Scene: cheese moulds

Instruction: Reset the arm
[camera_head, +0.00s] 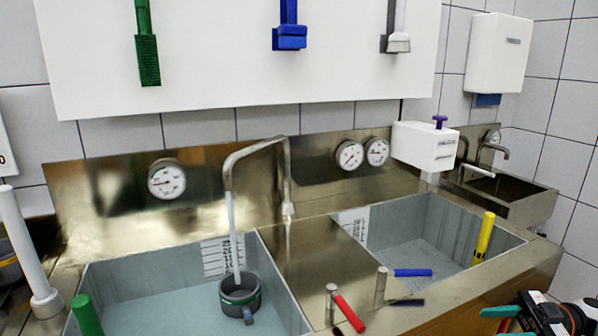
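At the bottom right corner, a black, white and red mechanism with teal pieces (545,318) is cut off by the picture edge. My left gripper is not in view.
A left basin (150,283) holds water and a grey pot (240,297) under a curved tap (254,150). A right basin (400,250) has a blue-handled (413,272) and a yellow-handled (484,237) tool. A red handle (349,314) lies on the front ledge. A white post (22,245) stands left.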

